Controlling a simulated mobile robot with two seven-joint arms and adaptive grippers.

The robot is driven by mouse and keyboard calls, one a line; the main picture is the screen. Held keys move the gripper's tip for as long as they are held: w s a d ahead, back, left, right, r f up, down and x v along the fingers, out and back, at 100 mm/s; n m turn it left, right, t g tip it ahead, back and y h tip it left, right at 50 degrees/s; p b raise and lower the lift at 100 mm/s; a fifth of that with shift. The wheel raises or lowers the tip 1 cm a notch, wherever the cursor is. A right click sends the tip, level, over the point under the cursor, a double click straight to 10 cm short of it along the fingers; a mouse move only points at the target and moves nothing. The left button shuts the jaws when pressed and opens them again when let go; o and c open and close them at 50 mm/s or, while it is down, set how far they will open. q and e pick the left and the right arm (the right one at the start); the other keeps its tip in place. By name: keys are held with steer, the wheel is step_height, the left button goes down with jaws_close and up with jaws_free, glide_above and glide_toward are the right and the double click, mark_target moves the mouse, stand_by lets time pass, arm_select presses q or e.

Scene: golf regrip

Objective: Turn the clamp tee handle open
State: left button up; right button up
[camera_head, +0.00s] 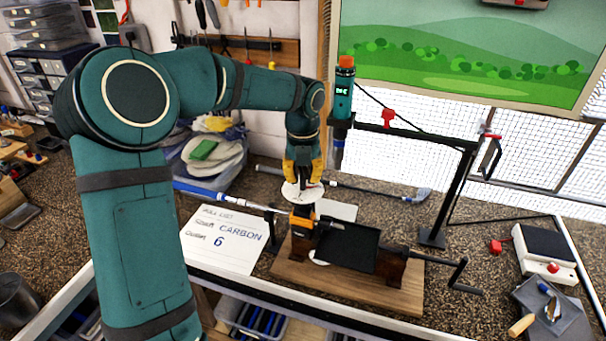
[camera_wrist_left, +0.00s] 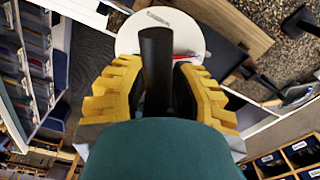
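My left gripper (camera_head: 303,184) points down in the middle of the head view, over a white disc (camera_head: 290,193). In the left wrist view its yellow fingers (camera_wrist_left: 158,95) stand apart on both sides of a dark upright bar (camera_wrist_left: 157,60), with the white disc (camera_wrist_left: 188,30) behind. Whether the fingers press on the bar is unclear, as is whether it is the tee handle. A clamp (camera_head: 345,245) with dark jaws stands on a wooden base (camera_head: 345,285), just right of and below the gripper. A dark cranked handle (camera_head: 455,278) sticks out from its right side. My right gripper is not in view.
A blue-ended shaft (camera_head: 195,188) lies left of the clamp. A written card (camera_head: 225,240) lies at its left. A black stand (camera_head: 455,200) with a red knob (camera_head: 388,118) rises behind.

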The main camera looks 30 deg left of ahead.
arm_select(q)
jaws_close()
steer(key=shift+n, duration=0.4)
